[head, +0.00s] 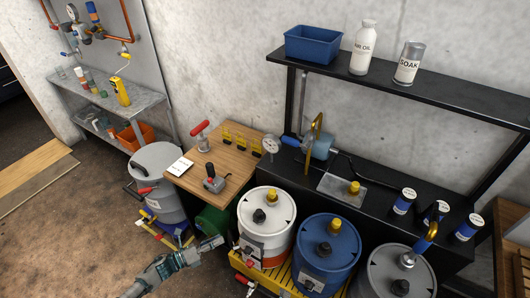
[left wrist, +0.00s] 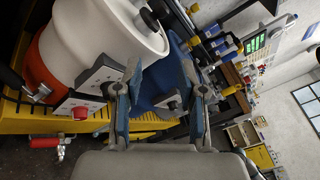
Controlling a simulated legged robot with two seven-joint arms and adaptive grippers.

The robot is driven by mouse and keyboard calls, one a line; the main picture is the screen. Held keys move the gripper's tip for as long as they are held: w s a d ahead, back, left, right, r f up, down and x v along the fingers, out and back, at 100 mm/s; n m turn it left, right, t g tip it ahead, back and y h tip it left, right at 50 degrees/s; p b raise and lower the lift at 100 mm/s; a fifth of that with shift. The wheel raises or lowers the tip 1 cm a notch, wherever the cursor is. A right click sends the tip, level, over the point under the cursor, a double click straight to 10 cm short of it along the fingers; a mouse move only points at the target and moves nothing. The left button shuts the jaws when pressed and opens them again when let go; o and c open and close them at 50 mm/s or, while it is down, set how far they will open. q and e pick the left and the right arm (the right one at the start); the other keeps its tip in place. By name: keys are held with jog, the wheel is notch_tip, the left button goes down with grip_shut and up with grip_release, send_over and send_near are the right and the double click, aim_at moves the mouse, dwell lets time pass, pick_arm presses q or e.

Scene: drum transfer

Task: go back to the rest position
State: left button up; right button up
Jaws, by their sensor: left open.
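My left gripper (head: 212,243) is low in the head view, in front of the white and orange drum (head: 266,215) and apart from it as far as I can tell. In the left wrist view its two fingers (left wrist: 160,85) are spread with nothing between them. The white and orange drum (left wrist: 105,40) fills the upper left there, and the blue drum (left wrist: 155,85) shows behind the fingers. In the head view the blue drum (head: 326,258) and a grey drum (head: 402,275) stand to the right. My right gripper is in neither view.
A yellow platform (head: 247,267) carries the drums. A green container (head: 211,220) and a grey bin (head: 160,175) stand left of it. A wooden table (head: 233,178) and a black bench (head: 385,205) stand behind.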

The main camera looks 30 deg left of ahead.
pick_arm(q)
jog(key=s+f+n+g+y+p, duration=0.1)
jog(key=s+f+n+g+y, duration=0.15)
jog(key=f+n+y, duration=0.5)
jog(key=s+f+n+g+y+p, duration=0.1)
jog(key=s+f+n+y, duration=0.15)
jog(key=f+n, duration=0.9)
jog(key=s+d+f+n+g+h, duration=0.1)
jog(key=s+d+f+n+g, duration=0.9)
jog(key=s+d, duration=0.7)
notch_tip(320, 180, down, 3)
jog(key=shift+s+n+p, duration=0.2)
jog(key=shift+n+p, duration=0.1)
jog(key=shift+n, duration=0.3)
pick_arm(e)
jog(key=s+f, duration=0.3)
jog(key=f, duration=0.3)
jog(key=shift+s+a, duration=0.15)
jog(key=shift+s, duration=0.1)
pick_arm(q)
jog(key=shift+d+r, duration=0.1)
jog(key=shift+d, duration=0.15)
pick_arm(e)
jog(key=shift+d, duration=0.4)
pick_arm(q)
jog(key=shift+a, duration=0.3)
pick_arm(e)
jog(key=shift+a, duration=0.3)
